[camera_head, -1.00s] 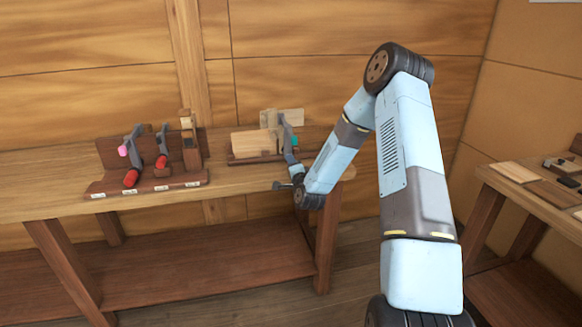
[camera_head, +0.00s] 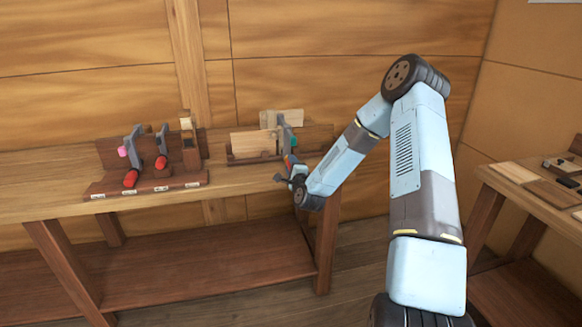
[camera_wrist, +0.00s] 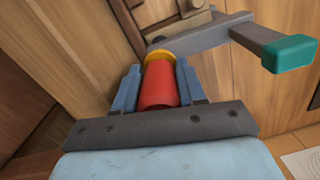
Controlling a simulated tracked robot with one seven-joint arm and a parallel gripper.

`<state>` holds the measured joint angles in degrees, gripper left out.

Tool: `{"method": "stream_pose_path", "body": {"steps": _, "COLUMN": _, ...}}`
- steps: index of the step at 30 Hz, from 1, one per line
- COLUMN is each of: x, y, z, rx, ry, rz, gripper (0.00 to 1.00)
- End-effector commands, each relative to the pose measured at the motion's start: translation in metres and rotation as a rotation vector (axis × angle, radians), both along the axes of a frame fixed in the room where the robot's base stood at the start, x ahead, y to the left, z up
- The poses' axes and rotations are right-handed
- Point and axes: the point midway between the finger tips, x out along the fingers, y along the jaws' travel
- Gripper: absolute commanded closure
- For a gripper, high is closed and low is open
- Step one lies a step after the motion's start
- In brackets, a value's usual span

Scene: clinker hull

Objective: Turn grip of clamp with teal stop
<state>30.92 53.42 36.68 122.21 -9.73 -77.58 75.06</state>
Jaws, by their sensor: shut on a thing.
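The clamp with the teal stop has a grey bar (camera_wrist: 205,35) that crosses the top of the wrist view. Its teal stop (camera_wrist: 289,54) is at the bar's right end; it shows small in the head view (camera_head: 295,142). The red grip (camera_wrist: 158,86), with a yellow collar (camera_wrist: 160,57) at its far end, sits between the two blue fingers of my gripper (camera_wrist: 160,78). My gripper is shut on this grip. In the head view my gripper (camera_head: 291,172) is at the bench's front edge, below the clamp, and partly hides the grip.
Left on the bench (camera_head: 60,200), a wooden rack (camera_head: 150,186) holds two more clamps with red grips, one with a pink stop (camera_head: 123,151). Pale boards (camera_head: 253,143) stand beside the clamp. A second table (camera_head: 540,190) with flat pieces is at right.

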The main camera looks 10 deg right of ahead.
Motion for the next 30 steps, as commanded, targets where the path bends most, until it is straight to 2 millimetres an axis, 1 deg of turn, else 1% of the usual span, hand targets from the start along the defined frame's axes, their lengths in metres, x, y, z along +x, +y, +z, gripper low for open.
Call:
{"method": "stream_pose_path", "body": {"steps": 1, "x": -0.002, "y": 0.001, "z": -0.005, "rx": 0.001, "ry": 0.011, "rz": 0.003, "gripper": 0.90}}
{"method": "stream_pose_path", "body": {"steps": 7, "x": -0.002, "y": 0.002, "z": -0.004, "rx": 0.000, "ry": 0.011, "rz": 0.003, "gripper": 0.90}}
{"method": "stream_pose_path", "body": {"steps": 8, "x": -0.002, "y": 0.002, "z": -0.004, "rx": 0.000, "ry": 0.011, "rz": 0.003, "gripper": 0.57}}
{"method": "stream_pose_path", "body": {"steps": 15, "x": -0.001, "y": 0.002, "z": -0.003, "rx": 0.001, "ry": 0.007, "rz": 0.004, "gripper": 0.35}}
{"method": "stream_pose_path", "body": {"steps": 22, "x": -0.001, "y": 0.002, "z": -0.002, "rx": 0.001, "ry": 0.006, "rz": 0.003, "gripper": 0.35}}
{"method": "stream_pose_path", "body": {"steps": 25, "x": -0.004, "y": 0.001, "z": -0.003, "rx": 0.001, "ry": 0.006, "rz": 0.003, "gripper": 0.35}}
{"method": "stream_pose_path", "body": {"steps": 29, "x": -0.018, "y": 0.001, "z": -0.004, "rx": -0.001, "ry": 0.008, "rz": 0.004, "gripper": 0.35}}
{"method": "stream_pose_path", "body": {"steps": 30, "x": -0.025, "y": 0.000, "z": -0.004, "rx": 0.000, "ry": 0.009, "rz": 0.003, "gripper": 0.35}}
